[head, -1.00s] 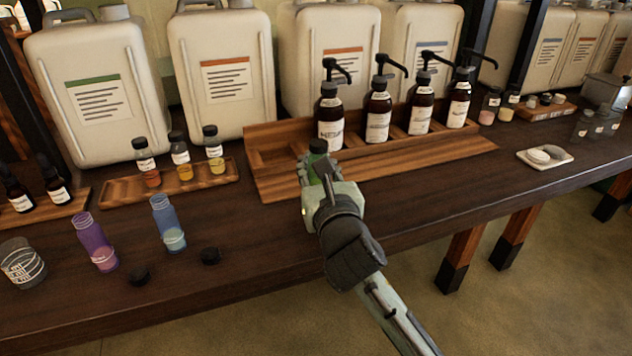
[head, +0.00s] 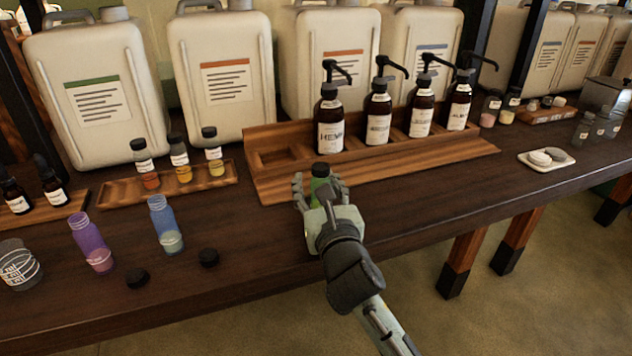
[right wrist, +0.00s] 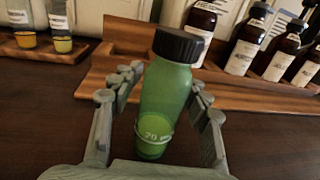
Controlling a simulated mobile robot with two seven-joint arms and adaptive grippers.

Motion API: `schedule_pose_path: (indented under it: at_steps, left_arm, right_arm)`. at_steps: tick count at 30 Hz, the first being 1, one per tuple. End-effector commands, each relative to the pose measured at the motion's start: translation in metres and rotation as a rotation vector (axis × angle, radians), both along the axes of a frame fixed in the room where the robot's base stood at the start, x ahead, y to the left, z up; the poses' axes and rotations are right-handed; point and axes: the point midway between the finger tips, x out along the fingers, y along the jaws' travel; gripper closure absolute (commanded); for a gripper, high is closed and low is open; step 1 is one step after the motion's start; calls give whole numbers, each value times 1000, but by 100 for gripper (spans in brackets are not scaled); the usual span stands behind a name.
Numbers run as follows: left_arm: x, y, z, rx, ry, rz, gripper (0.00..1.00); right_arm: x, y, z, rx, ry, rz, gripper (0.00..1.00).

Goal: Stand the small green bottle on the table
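The small green bottle (head: 320,171) with a black cap stands on the dark table (head: 262,240), just in front of the wooden pump-bottle rack. In the right wrist view the bottle (right wrist: 165,105) looks upright, with green contents and a "70" mark low on its side. My right gripper (head: 320,188) is around it, its fingers spread on both sides. In the right wrist view there are gaps between the fingers (right wrist: 168,95) and the bottle. Its base is partly hidden by the gripper in the head view. My left gripper is not in view.
The wooden rack (head: 400,169) with several dark pump bottles is directly behind. To the left are a purple bottle (head: 91,243), a blue bottle (head: 165,225) and two loose black caps. A small tray (head: 168,186) holds three vials. Bare table lies to the right.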

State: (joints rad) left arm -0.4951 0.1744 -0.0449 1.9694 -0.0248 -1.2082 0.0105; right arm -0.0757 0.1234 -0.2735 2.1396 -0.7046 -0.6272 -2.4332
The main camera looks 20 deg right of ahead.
Motion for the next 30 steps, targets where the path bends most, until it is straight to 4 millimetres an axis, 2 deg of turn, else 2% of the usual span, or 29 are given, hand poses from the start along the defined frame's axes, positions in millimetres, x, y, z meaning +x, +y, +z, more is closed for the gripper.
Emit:
schedule_pose_path:
  at_steps: [9,11,14,18,24,30]
  left_arm:
    - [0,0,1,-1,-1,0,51]
    - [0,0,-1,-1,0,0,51]
    - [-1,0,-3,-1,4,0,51]
    - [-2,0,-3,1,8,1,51]
    - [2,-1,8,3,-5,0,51]
    - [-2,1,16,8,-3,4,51]
  right_arm:
    - [0,0,4,2,-1,0,53]
    - [-6,1,2,1,0,0,53]
    - [-21,2,2,-1,1,0,53]
    - [-51,6,1,0,3,2,53]
    - [-92,10,1,1,3,1,53]
    - [-115,13,2,1,1,1,53]
